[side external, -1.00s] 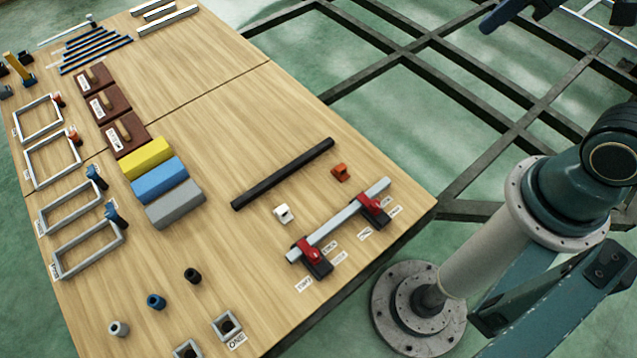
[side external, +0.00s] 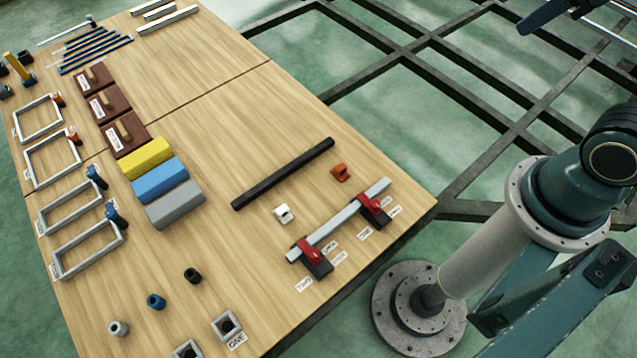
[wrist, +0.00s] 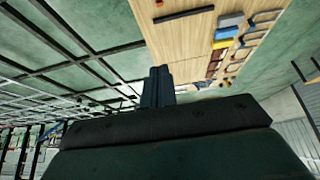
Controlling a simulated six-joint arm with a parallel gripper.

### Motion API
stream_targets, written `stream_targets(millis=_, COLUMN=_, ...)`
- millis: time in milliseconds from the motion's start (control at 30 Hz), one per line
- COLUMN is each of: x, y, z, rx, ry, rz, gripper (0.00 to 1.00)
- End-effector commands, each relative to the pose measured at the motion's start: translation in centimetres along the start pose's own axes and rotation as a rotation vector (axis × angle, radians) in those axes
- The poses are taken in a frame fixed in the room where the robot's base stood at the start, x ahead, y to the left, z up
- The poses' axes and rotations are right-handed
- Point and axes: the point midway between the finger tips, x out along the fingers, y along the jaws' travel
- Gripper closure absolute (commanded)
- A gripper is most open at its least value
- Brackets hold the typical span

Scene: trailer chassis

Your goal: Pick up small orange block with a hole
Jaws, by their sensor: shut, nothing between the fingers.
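The small orange block (side external: 341,173) lies on the wooden table, right of the long black bar and near the table's right edge. Its hole is hard to make out at this size. My gripper (wrist: 158,70) points out over the table in the wrist view, its dark blue fingers together and empty. In the side view a dark blue part of it (side external: 540,18) shows at the top right edge, well away from the block and off the table.
A small white block (side external: 284,213) and a silver bar (side external: 340,220) in red clamps lie near the orange block. The black bar (side external: 284,174) lies to its left. Yellow, blue and grey blocks (side external: 175,203) stand further left. The upper middle table is clear.

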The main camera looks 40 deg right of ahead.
Motion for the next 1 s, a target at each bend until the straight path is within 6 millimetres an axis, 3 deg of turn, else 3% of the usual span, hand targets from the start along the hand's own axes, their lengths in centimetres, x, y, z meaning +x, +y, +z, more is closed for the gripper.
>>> stream_targets(millis=200, x=0.0, y=0.0, z=0.0, rx=-0.001, ry=0.000, rz=0.000, gripper=1.00)
stream_targets(millis=467, x=0.0, y=0.0, z=0.0, rx=-0.001, ry=0.000, rz=0.000, gripper=0.53)
stream_targets(millis=800, x=0.0, y=0.0, z=-0.1, rx=0.002, ry=-0.001, rz=0.000, gripper=0.53)
stream_targets(millis=1000, x=0.4, y=0.0, z=-1.2, rx=0.037, ry=-0.015, rz=0.000, gripper=0.53)
